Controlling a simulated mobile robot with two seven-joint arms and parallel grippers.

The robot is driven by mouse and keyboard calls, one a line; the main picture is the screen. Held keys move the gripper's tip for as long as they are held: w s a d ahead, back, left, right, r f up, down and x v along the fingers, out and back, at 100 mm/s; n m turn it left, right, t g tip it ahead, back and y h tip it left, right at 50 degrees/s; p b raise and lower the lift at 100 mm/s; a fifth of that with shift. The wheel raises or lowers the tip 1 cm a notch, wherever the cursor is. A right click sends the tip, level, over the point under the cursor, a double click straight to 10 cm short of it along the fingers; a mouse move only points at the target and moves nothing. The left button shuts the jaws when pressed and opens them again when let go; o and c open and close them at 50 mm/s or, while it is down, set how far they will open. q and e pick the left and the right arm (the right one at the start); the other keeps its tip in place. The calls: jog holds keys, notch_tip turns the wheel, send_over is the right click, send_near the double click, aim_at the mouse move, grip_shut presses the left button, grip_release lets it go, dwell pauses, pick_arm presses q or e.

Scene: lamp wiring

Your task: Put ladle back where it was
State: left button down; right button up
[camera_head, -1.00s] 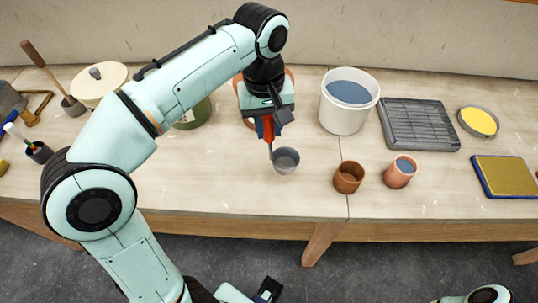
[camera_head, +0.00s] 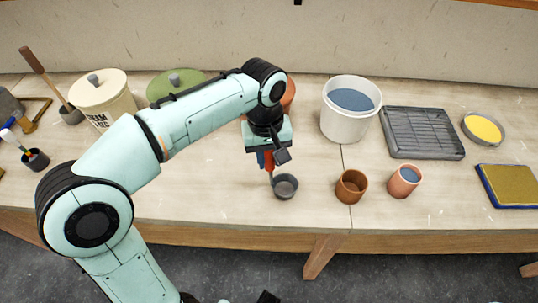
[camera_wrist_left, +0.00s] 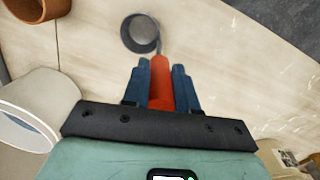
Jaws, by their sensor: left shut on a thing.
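The ladle has a grey round cup (camera_head: 285,187) and a red handle (camera_head: 268,161). My left gripper (camera_head: 266,158) is shut on the red handle, with the cup hanging below and beyond the fingers. In the left wrist view, the blue fingers (camera_wrist_left: 160,68) clasp the red handle (camera_wrist_left: 160,90) from both sides, and the grey cup (camera_wrist_left: 140,34) shows past their tips. The cup is over the front part of the table, left of a brown pot; I cannot tell whether it touches the tabletop. My right gripper is not in view.
The brown pot (camera_head: 351,187) and a pink pot (camera_head: 404,181) stand to the right. A white bucket (camera_head: 339,123) and a grey ribbed tray (camera_head: 421,134) are behind. A cream lidded jar (camera_head: 103,103) and green lid (camera_head: 172,82) stand left. The table (camera_head: 200,200) is clear left of the ladle.

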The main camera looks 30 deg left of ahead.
pick_arm(q)
jog(key=c, duration=0.9)
grip_release()
jog(key=r+p, duration=0.1)
jog(key=r, duration=0.3)
jog(key=r+p, duration=0.1)
jog(key=r, duration=0.3)
jog(key=r+p, duration=0.1)
jog(key=r, duration=0.3)
jog(key=shift+s+a+r, duration=0.1)
jog(key=shift+s+a, duration=0.05)
jog(key=shift+a, duration=0.1)
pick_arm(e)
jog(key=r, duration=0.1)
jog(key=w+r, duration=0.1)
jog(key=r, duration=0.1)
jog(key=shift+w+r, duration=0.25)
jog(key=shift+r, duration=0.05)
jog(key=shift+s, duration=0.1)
